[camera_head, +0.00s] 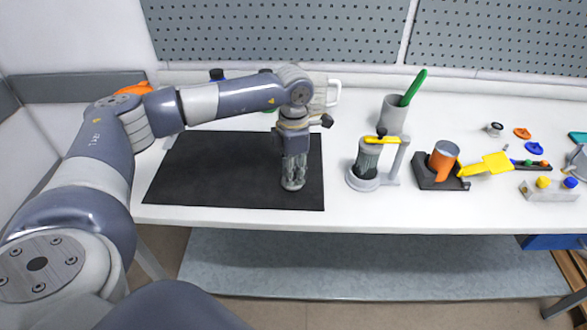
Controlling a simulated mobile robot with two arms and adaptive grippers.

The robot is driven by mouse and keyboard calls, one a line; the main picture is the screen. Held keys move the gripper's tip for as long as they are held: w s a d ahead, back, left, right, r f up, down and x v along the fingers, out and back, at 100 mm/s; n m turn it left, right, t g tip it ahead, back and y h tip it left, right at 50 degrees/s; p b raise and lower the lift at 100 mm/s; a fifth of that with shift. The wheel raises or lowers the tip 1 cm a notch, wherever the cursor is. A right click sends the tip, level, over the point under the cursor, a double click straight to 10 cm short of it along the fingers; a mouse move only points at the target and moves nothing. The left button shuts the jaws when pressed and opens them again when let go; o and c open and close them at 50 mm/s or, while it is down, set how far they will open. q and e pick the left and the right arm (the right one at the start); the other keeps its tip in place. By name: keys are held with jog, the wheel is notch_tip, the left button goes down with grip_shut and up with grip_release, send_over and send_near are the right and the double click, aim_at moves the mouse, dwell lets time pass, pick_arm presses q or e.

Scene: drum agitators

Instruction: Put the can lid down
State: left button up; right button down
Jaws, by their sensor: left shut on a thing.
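My left gripper (293,176) points straight down over the right part of the black mat (215,170). Its fingers are shut on a small, round, grey thing, which I take to be the can lid (292,186). The fingers hide most of it. It is at or just above the mat; I cannot tell whether it touches. An orange can (443,161) with an open-looking grey top stands in a dark holder (428,182) to the right. My right gripper is not in view.
A grey stand with a yellow bar (382,140) holds a dark cylinder right of the mat. Behind it is a grey cup (393,115) with a green tool. A yellow scoop (487,164) lies right of the can. The mat's left part is clear.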

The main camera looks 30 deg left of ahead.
pick_arm(q)
jog(key=shift+f, duration=0.15)
jog(key=o, duration=0.6)
jog(key=shift+o, duration=0.8)
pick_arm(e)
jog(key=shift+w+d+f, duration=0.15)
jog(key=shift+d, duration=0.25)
pick_arm(q)
notch_tip(320, 180, up, 12)
jog(key=b, duration=0.2)
jog(key=shift+r+b, duration=0.2)
jog(key=shift+b, duration=0.15)
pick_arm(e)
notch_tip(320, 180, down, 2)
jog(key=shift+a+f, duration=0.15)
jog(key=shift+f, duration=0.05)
